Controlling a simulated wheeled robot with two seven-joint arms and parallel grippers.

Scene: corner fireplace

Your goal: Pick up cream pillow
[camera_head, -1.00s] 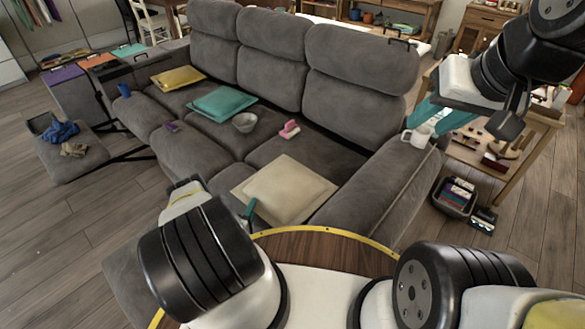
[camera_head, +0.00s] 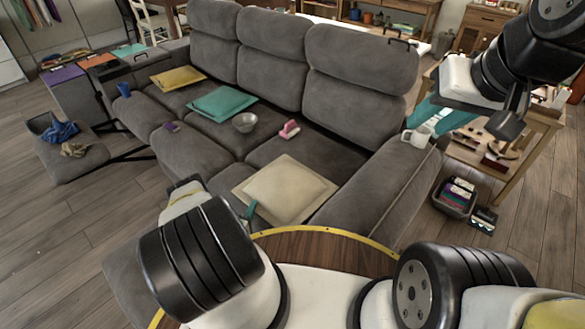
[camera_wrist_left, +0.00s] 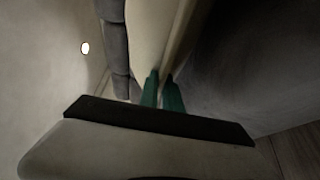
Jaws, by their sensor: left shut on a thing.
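The cream pillow (camera_head: 290,188) lies on the right seat of the grey sofa, with its near left edge at my left gripper (camera_head: 250,212). In the left wrist view the teal fingers of that gripper (camera_wrist_left: 162,90) are close together on the edge of the cream pillow (camera_wrist_left: 150,35). The exact grip is partly hidden by my own wrist in the head view. My right gripper (camera_head: 440,116) is at the upper right, above the sofa's right arm and apart from the pillow. Its jaw gap is unclear.
A white mug (camera_head: 417,136) stands on the sofa's right arm, close to my right gripper. A pink object (camera_head: 289,129), a grey bowl (camera_head: 245,122), a teal pillow (camera_head: 222,103) and a yellow pillow (camera_head: 178,77) lie on the sofa (camera_head: 190,155). A side table (camera_head: 490,165) stands right.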

